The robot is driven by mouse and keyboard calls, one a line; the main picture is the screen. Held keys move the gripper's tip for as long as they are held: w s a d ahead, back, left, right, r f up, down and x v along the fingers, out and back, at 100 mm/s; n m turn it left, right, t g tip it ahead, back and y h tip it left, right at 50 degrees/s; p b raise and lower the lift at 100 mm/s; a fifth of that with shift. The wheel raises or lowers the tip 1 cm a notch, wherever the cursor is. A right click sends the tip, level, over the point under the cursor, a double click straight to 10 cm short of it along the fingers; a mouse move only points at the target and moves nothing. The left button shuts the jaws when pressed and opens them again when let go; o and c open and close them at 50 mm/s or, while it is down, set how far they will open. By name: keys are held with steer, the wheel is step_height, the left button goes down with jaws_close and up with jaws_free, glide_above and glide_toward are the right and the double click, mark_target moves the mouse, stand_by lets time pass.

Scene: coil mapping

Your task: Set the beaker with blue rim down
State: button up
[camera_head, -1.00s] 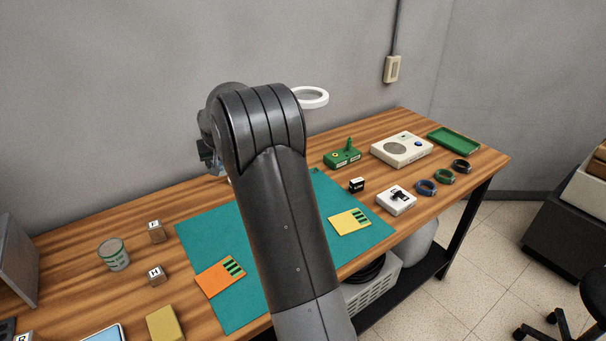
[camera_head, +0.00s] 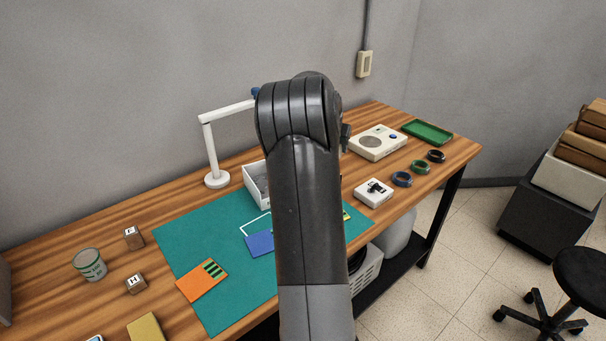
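No beaker with a blue rim can be made out; my own arm blocks the middle of the view. A pale beaker with a greenish rim (camera_head: 89,265) stands upright at the left of the wooden table. My gripper is almost wholly hidden behind my arm. Only a small dark part of the arm's end (camera_head: 346,138) shows at its right side, so its fingers and anything in them cannot be seen. A small blue bit (camera_head: 255,92) shows at the arm's left edge, by the white lamp's arm; I cannot tell what it belongs to.
A teal mat (camera_head: 180,240) bears an orange card (camera_head: 202,281) and a blue card (camera_head: 260,243).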

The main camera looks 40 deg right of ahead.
steer(key=shift+w+f, duration=0.15)
steer(key=shift+f, duration=0.1)
steer(key=w+a+f, duration=0.1)
steer(key=w+f, duration=0.1)
steer(key=w, duration=0.1)
steer(key=w+a+f, duration=0.2)
steer(key=w, duration=0.1)
steer(key=w+a+f, duration=0.1)
steer(key=w+f, duration=0.1)
steer(key=w, duration=0.2)
steer(key=shift+a+f, duration=0.15)
steer(key=shift+f, duration=2.1)
steer(key=shift+f, duration=0.1)
steer(key=o, duration=1)
